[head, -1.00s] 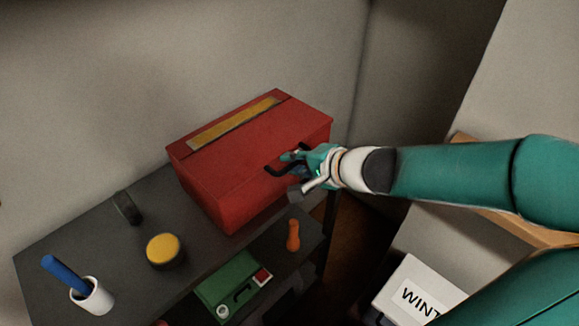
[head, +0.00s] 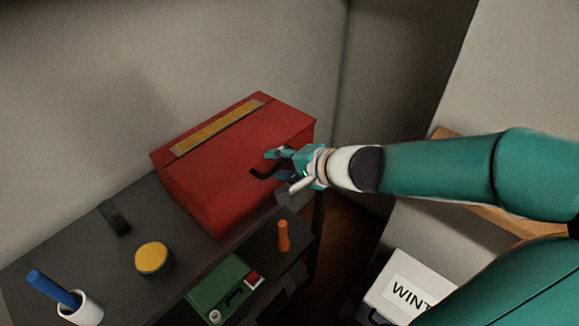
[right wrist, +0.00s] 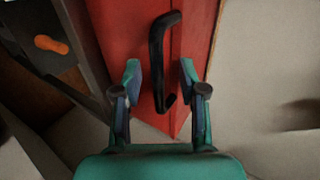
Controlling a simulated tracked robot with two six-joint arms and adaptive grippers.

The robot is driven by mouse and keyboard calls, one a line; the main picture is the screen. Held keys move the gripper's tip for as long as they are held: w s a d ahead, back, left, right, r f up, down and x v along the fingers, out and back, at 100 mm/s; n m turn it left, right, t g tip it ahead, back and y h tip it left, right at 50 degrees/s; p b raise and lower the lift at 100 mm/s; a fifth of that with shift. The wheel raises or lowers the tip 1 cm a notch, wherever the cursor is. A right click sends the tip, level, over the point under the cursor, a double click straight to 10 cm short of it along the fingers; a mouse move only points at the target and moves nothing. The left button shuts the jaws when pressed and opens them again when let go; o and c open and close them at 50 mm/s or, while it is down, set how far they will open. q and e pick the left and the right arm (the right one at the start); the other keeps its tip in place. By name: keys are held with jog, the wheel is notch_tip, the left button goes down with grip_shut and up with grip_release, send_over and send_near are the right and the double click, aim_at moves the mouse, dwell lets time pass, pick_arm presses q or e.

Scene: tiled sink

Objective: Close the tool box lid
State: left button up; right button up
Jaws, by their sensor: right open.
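The red tool box (head: 205,195) stands on the dark shelf top against the wall. Its lid (head: 240,135), with a yellow strip on top, looks down on the body; I make out no gap. A black handle (head: 262,173) sticks out at the front right; it also shows in the right wrist view (right wrist: 158,55). My right gripper (head: 278,176) is open at this handle. In the right wrist view its fingers (right wrist: 160,72) stand on either side of the handle's lower part, with space beside it. My left gripper is out of view.
On the shelf top are a yellow-topped round tin (head: 152,258), a dark block (head: 114,218) and a white cup (head: 82,309) with a blue stick. Lower down are an orange object (head: 283,235) and a green case (head: 216,287). A labelled white box (head: 400,290) stands at lower right.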

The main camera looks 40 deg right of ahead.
jog(key=shift+p+v, duration=0.85)
jog(key=shift+v, duration=0.5)
jog(key=shift+s+r, duration=0.15)
jog(key=v, duration=0.5)
jog(key=shift+s+b, duration=0.25)
jog(key=shift+b, duration=0.1)
